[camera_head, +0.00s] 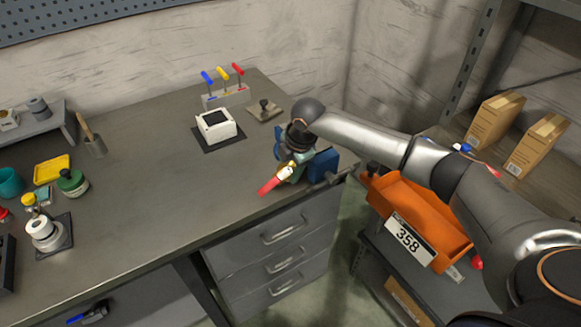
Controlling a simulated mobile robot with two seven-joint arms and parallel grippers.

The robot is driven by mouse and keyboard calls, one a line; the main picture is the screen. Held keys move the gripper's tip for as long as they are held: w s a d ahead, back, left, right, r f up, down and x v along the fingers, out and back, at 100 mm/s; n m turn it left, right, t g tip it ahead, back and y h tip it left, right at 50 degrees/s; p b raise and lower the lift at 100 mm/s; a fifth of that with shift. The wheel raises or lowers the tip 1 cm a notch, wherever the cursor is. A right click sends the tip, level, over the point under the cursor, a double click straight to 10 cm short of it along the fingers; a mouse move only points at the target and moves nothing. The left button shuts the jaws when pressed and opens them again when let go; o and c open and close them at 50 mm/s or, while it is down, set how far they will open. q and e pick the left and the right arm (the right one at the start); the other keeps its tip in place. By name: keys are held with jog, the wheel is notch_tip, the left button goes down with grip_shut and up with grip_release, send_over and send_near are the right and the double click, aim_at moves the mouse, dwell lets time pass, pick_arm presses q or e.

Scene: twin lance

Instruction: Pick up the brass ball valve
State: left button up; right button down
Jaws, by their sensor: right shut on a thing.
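The brass ball valve (286,172) shows at the right end of the workbench, with a red lever handle (270,186) pointing to the lower left. My right gripper (290,164) reaches down onto it from the right and is shut on it. The gripper hides part of the valve body. The valve is beside a blue vise (322,166) at the bench edge; whether they touch I cannot tell. My left gripper is not in view.
A white box (215,124), a rack of coloured-handled tools (226,96) and a small stamp-like thing (264,110) stand behind. An orange bin (420,212) marked 358 sits on the right. The bench middle (165,190) is clear. Cardboard boxes (494,118) stand on the shelf.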

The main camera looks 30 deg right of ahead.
jog(key=shift+r, duration=0.15)
dwell(0.3)
notch_tip(320, 180, up, 10)
jog(key=shift+s+a+m, duration=0.3)
jog(key=shift+a+m, duration=0.1)
jog(key=s+a+m+g+h, duration=0.1)
jog(key=s+a+m+h, duration=0.1)
jog(key=s+m, duration=0.7)
jog(key=s+a+m+g+h, duration=0.2)
jog(key=s+a+m, duration=0.1)
jog(key=s+m, duration=0.6)
jog(key=shift+a+m+g, duration=0.3)
jog(key=shift+a+m, duration=0.1)
jog(key=shift+w+a, duration=0.1)
jog(key=shift+a, duration=0.05)
